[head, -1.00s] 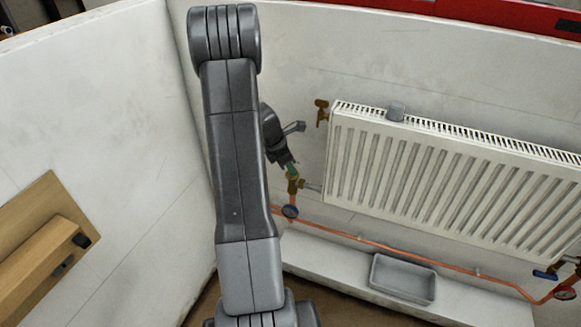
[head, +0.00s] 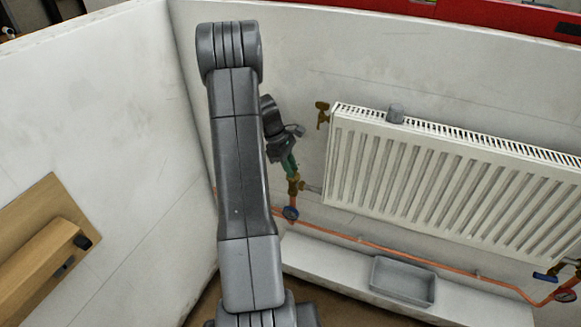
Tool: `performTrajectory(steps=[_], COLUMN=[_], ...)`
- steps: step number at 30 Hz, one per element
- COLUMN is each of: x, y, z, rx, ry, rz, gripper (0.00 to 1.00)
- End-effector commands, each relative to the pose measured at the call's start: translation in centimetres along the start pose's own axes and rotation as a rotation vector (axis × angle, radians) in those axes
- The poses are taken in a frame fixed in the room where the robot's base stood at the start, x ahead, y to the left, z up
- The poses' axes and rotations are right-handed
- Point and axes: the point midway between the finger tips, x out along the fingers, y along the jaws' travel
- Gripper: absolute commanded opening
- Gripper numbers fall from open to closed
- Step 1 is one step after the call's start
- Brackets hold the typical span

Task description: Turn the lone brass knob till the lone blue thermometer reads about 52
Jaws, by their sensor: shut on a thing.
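The small blue thermometer (head: 290,213) sits on the copper pipe below the left end of the radiator. Its dial is too small to read. Just above it is a brass valve (head: 294,187) at the radiator's lower left corner. My gripper (head: 289,168), dark with green near its tips, reaches down to the top of this valve and is shut on the brass knob there. The knob is mostly hidden by the fingers. My arm stands upright in front, left of the radiator.
The white radiator (head: 430,185) has another brass fitting (head: 322,113) at its upper left and a grey piece (head: 396,113) on top. A grey tray (head: 402,280) lies on the ledge.

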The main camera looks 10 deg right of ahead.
Motion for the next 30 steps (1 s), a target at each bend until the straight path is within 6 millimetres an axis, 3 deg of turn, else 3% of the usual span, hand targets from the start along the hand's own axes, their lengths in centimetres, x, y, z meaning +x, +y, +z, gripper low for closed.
performTrajectory(steps=[16, 17, 20, 30], x=[-0.03, -0.03, -0.03, -0.34], y=[0.06, 0.06, 0.05, 0.07], z=[0.0, 0.0, 0.0, -0.02], rx=[0.023, 0.023, 0.022, 0.022], ry=[0.001, 0.001, 0.001, 0.001], rz=[-0.008, -0.008, -0.008, -0.007], gripper=[0.0, 0.24, 0.42, 0.42])
